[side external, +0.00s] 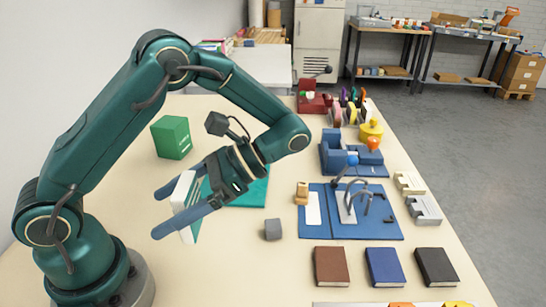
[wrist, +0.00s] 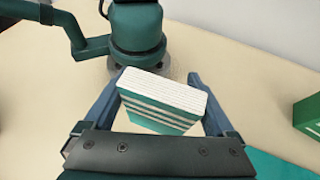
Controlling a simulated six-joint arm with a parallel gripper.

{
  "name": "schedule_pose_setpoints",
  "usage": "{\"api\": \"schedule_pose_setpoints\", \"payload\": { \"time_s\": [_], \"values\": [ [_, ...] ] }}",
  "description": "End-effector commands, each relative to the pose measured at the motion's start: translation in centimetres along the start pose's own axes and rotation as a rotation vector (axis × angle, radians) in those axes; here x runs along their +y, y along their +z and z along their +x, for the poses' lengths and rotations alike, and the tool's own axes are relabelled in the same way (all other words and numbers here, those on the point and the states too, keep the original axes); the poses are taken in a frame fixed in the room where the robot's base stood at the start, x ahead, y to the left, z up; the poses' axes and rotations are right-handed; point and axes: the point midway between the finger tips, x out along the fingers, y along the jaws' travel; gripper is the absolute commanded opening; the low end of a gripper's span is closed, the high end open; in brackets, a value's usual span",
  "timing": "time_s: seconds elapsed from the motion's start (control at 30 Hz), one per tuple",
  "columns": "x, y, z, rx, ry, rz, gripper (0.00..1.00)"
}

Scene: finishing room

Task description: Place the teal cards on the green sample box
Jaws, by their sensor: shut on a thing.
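My gripper (side external: 158,213) is shut on the teal cards (side external: 184,196), a block with white and teal bands, held in the air left of the teal mat. In the wrist view the block of cards (wrist: 160,100) sits between the two fingers of my gripper (wrist: 153,74), with its striped face towards the camera. The green sample box (side external: 172,137) stands on the table behind the gripper, apart from the cards. Part of it also shows at the right edge of the wrist view (wrist: 309,113).
The teal mat (side external: 255,194) lies partly hidden under my arm. A grey cube (side external: 273,230) and a tan piece (side external: 302,193) stand nearby. A blue board (side external: 350,228) and brown, blue and black blocks lie to the right. The table's left front is bare.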

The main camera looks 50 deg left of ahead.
Motion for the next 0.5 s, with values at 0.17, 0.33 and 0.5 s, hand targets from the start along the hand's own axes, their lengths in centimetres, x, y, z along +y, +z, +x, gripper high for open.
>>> {"api": "schedule_pose_setpoints", "payload": {
  "time_s": [0.17, 0.33, 0.5],
  "values": [
    [-3.6, -0.1, -1.5, 0.003, -0.534, 0.254, 0.31],
    [-6.3, -0.2, -5.7, 0.006, -1.058, 0.506, 0.31],
    [-6.7, 0.0, -10.0, 0.007, -1.46, 0.7, 0.31]
  ]
}}
